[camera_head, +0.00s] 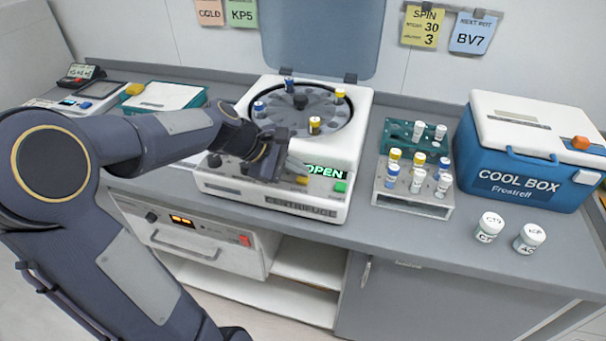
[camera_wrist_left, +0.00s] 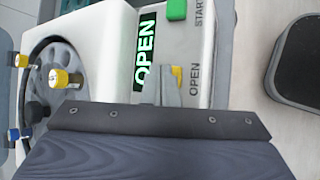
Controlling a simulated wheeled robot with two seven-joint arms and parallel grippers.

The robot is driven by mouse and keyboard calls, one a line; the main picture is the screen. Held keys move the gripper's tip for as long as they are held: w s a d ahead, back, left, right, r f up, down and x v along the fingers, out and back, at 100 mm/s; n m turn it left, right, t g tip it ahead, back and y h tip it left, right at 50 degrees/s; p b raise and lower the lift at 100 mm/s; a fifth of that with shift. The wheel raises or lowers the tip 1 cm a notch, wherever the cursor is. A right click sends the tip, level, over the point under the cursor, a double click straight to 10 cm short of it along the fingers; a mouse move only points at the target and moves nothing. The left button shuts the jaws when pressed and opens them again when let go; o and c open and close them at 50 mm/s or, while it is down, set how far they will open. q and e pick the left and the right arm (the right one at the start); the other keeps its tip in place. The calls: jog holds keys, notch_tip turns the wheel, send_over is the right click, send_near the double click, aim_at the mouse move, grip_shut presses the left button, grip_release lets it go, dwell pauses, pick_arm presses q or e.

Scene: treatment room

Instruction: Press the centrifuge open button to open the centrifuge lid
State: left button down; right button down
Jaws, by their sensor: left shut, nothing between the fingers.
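The white centrifuge (camera_head: 352,135) stands on the counter, its blue-grey lid (camera_head: 320,40) raised upright at the back. The rotor (camera_head: 290,118) is exposed and holds several capped tubes. The display (camera_head: 323,172) reads OPEN in green, and also shows in the left wrist view (camera_wrist_left: 146,48). My left gripper (camera_head: 292,168) is shut and empty at the front panel. Its tip (camera_wrist_left: 168,92) overlaps the yellow open button (camera_head: 302,180), which is partly hidden in the left wrist view (camera_wrist_left: 177,73); I cannot tell whether they touch. A green start button (camera_head: 341,187) is to the right. My right gripper is not in view.
A tube rack (camera_head: 415,203) with several capped vials stands right of the centrifuge, then a blue cool box (camera_head: 520,175) and two white jars (camera_head: 489,227) (camera_head: 530,238). Small devices and a teal-edged box (camera_head: 165,97) are at the left.

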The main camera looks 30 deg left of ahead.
aim_at(298, 179)
pick_arm(q)
jog(key=shift+r, duration=0.45)
jog(key=shift+r+p, duration=0.1)
jog(key=shift+p, duration=0.2)
notch_tip(298, 179, up, 5)
jog(key=p, duration=0.4)
jog(key=shift+p, duration=0.35)
jog(key=s+d+f+m, duration=0.1)
jog(key=s+d+m, duration=0.1)
jog(key=s+m, duration=0.3)
jog(key=s+d+f+m+g+y, duration=0.1)
jog(key=s+d+m, duration=0.2)
jog(key=s+m, duration=0.3)
jog(key=s+d+m+y, duration=0.1)
jog(key=s+d+m, duration=0.2)
jog(key=s+m, duration=0.3)
jog(key=s, duration=0.4)
jog(key=shift+s+f, duration=0.15)
jog(key=shift+f, duration=0.25)
jog(key=shift+d, duration=0.1)
dwell(1.5)
